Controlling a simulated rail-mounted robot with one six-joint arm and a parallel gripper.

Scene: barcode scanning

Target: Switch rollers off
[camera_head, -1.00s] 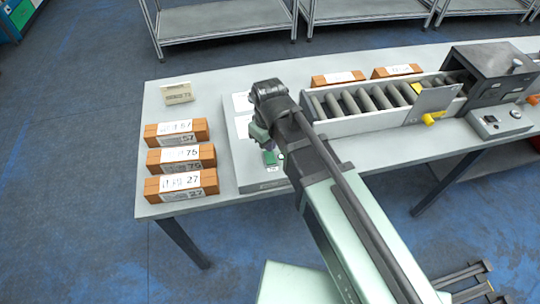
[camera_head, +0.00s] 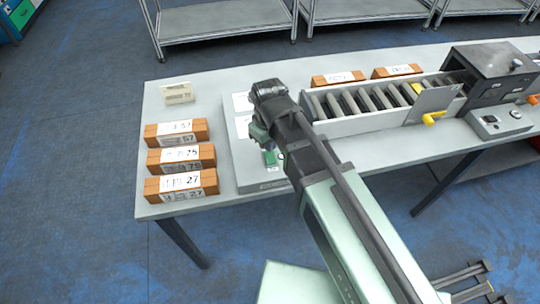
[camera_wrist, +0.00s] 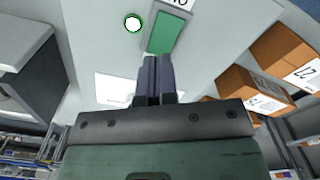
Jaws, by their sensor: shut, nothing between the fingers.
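A pale control panel (camera_head: 250,178) lies on the table, left of the roller conveyor (camera_head: 360,103). It has a green rectangular patch (camera_head: 270,158), partly beside my wrist. In the wrist view the green patch (camera_wrist: 164,32) is just beyond my fingertips, and a white round button with a green ring (camera_wrist: 133,22) sits to its left. My gripper (camera_wrist: 157,60) is shut and empty, over the panel. Whether the fingertips touch the panel cannot be told. In the head view my gripper (camera_head: 262,135) is mostly hidden by my own wrist.
Several orange-brown boxes with white labels (camera_head: 180,157) lie along the table's left side and behind the conveyor. A small cream box (camera_head: 177,93) stands at the back left. A dark scanner housing (camera_head: 492,72) and a small control box (camera_head: 500,121) are at the right.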

